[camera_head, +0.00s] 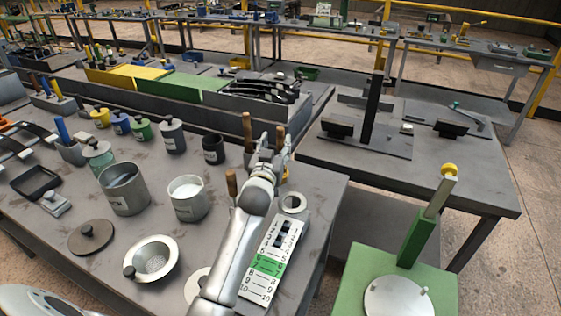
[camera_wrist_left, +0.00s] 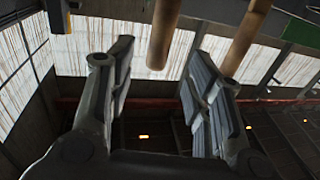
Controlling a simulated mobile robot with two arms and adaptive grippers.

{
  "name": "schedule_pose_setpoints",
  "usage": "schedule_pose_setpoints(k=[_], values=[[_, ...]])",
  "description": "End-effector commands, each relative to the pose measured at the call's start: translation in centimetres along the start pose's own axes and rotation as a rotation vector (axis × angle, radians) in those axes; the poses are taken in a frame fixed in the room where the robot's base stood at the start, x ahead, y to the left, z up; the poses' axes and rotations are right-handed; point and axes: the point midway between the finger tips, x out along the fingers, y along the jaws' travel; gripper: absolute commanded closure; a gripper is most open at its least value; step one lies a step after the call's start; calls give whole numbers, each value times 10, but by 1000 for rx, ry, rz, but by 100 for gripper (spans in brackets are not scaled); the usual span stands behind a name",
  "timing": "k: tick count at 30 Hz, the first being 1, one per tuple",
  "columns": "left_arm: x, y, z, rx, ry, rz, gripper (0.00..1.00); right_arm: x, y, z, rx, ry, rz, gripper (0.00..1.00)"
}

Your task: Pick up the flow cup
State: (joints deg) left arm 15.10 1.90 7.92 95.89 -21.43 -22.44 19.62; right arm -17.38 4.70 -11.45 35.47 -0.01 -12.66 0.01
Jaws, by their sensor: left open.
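No vessel is clearly marked as the flow cup. A small metal cup with a wide rim (camera_head: 293,203) stands by the near right edge of the bench, and a wider flanged metal bowl (camera_head: 152,259) sits at the front left. My left gripper (camera_head: 272,140) is open above the bench, beyond the small rimmed cup, among upright wooden handles (camera_head: 247,132). In the left wrist view my left gripper (camera_wrist_left: 163,88) has its fingers apart, with wooden handles (camera_wrist_left: 163,32) showing beyond them and nothing visibly held. My right gripper is not in view.
A grey can (camera_head: 124,188), a can with white contents (camera_head: 187,198) and a dark cup (camera_head: 213,149) stand left of my arm. A numbered gauge (camera_head: 268,262) lies to its right. A green stand (camera_head: 412,240) is beyond the bench edge.

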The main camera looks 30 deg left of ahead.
Motion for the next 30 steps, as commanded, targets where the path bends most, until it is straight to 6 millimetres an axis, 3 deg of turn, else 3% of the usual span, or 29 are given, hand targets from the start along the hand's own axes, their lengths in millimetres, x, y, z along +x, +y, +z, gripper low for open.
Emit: schedule_pose_setpoints(k=[8, 18, 29, 30], values=[[18, 0, -3, -1, -1, 0, 53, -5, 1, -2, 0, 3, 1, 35], [57, 2, -9, -1, -1, -1, 53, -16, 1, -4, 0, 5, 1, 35], [63, 2, -8, -1, -1, 0, 53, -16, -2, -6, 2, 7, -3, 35], [63, 2, -7, -1, -1, 0, 57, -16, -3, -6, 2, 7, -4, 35]])
